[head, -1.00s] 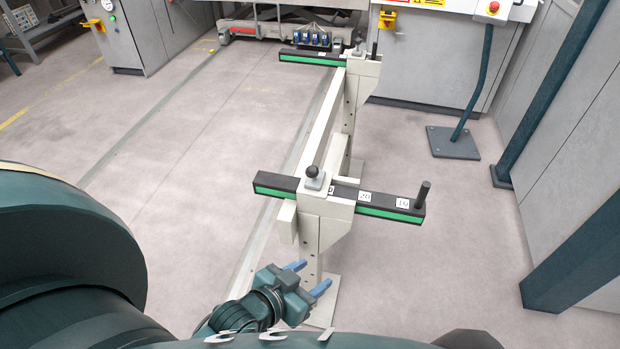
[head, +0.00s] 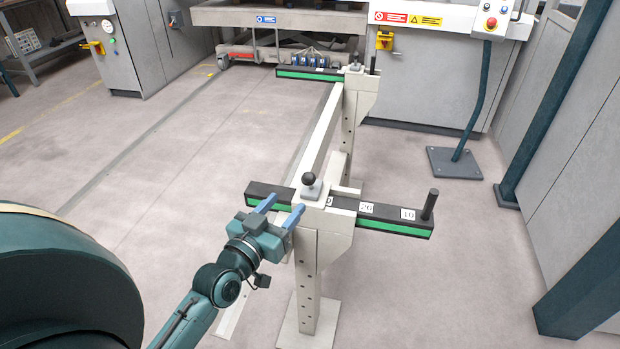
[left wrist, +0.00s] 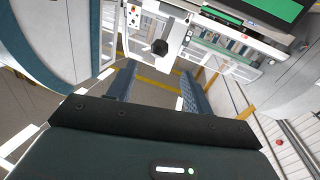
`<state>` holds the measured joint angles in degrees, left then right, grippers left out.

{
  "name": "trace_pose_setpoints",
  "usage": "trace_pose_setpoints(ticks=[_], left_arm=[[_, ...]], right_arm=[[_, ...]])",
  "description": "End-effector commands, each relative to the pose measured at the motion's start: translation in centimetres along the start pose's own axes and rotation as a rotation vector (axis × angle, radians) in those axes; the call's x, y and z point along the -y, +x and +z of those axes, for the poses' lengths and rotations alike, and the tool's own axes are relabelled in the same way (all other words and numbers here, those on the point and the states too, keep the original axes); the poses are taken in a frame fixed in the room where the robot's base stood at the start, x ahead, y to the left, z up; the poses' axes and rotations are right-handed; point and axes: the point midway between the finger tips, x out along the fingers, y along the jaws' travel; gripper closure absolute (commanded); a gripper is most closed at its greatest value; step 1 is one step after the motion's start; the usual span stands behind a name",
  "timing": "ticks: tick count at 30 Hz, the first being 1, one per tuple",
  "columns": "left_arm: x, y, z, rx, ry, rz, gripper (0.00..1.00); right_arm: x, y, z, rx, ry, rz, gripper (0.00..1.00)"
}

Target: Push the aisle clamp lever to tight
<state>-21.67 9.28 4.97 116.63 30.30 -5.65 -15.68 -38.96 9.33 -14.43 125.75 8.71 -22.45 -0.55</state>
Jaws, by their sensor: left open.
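A clamp lever with a dark round knob (head: 310,179) stands on a grey base on top of the near post of the white rail stand. A dark knob (left wrist: 160,47), apparently the same one, shows beyond my fingertips in the left wrist view. A second, similar lever (head: 355,66) sits on the far post. Which of them is the aisle clamp I cannot tell from markings. My left gripper (head: 280,208) is open and empty, its blue fingers just left of and below the near knob, apart from the knob. My right gripper is not in view.
A black and green numbered bar (head: 385,222) crosses the near post, with an upright black handle (head: 430,204) at its right end. The white rail (head: 320,130) runs to the far post. Machine cabinets stand behind. The floor left of the rail is clear.

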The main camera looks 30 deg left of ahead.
Motion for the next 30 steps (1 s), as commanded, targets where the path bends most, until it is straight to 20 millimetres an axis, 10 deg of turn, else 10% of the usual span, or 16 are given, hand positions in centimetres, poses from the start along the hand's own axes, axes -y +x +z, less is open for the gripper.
trace_pose_setpoints(ticks=[15, 30], left_arm=[[-0.1, 9.6, 0.0, -0.001, -0.001, 0.001, 0.49], [-0.1, 10.8, 0.0, 0.001, 0.0, 0.001, 0.52]], right_arm=[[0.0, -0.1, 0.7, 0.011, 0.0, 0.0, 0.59], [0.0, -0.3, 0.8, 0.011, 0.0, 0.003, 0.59]])
